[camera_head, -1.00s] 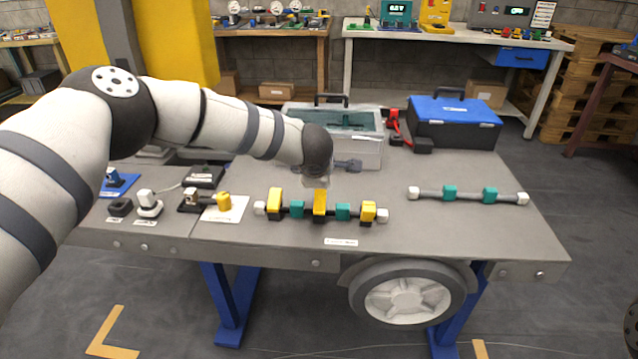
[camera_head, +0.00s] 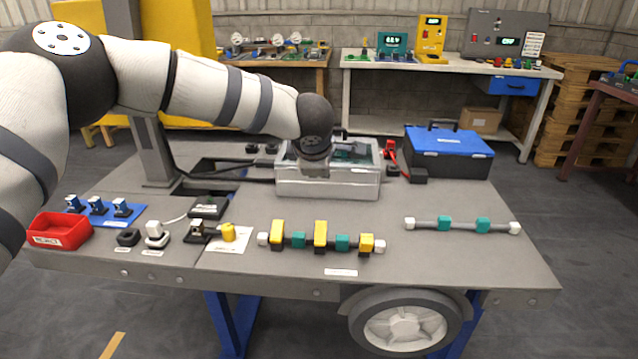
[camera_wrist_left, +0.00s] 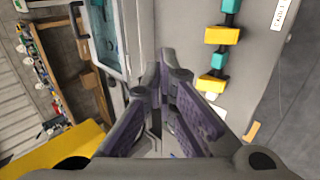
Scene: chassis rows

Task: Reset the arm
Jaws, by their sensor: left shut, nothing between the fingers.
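My left arm (camera_head: 215,90) comes in from the left in the head view. Its dark wrist (camera_head: 315,120) hangs in front of the clear-lidded case at the back of the bench. The fingers are not clearly visible there. In the left wrist view my left gripper (camera_wrist_left: 166,68) has its purple-padded fingers together, with nothing between them. A bar with yellow and teal blocks (camera_head: 320,236) lies on the bench, apart from the gripper; it also shows in the wrist view (camera_wrist_left: 222,36). My right gripper is out of view.
The clear-lidded case (camera_head: 330,188) stands near the wrist. A blue toolbox (camera_head: 448,150) is to its right. A second bar with teal blocks (camera_head: 462,225) lies at right. A red tray (camera_head: 60,231) and small fixtures (camera_head: 98,207) are at left. The front right bench surface is clear.

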